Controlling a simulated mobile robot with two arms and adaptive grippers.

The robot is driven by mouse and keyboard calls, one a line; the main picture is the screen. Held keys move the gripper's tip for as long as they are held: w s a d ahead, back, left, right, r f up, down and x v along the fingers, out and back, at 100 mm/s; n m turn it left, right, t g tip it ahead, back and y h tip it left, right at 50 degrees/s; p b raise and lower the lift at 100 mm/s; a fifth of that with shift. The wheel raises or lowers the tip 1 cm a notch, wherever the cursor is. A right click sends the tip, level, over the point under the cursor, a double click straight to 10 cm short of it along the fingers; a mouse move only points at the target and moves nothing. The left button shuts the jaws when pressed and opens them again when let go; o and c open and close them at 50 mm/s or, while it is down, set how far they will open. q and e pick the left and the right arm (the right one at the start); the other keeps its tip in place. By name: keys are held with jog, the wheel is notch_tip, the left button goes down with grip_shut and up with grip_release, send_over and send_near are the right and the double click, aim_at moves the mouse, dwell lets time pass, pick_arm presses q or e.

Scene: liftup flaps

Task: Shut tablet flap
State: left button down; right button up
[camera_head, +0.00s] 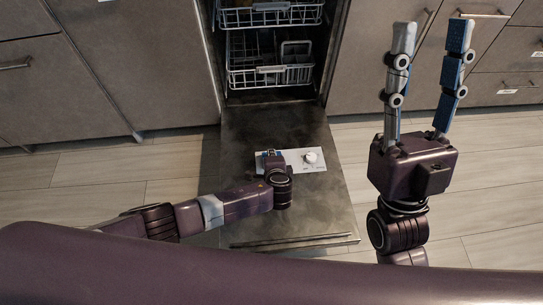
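The dishwasher door (235,165) is folded down flat, its inner side up. A white dispenser panel (318,167) sits in it, with a round white part (310,157) on its right side. My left gripper (271,155) is over the left part of the panel and hides it. I cannot tell the tablet flap apart there, whether it is touched, or how far open it is. The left fingers are foreshortened, so their opening is unclear. My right gripper (431,30) is raised to the right of the door, its two long fingers spread and empty.
Two wire racks, the upper (270,17) and the lower (270,77), are in the dishwasher beyond the door. Grey cabinets (140,60) with handles flank it. The door's handle edge (290,241) is nearest me. Wooden floor (95,165) is clear on both sides.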

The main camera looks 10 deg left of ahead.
dwell(0.3)
pick_arm(q)
jog(key=c, duration=2)
grip_release()
jog(key=shift+s, duration=0.1)
jog(key=v, duration=1.1)
jog(key=shift+s+r, duration=0.25)
jog(key=shift+s, duration=0.05)
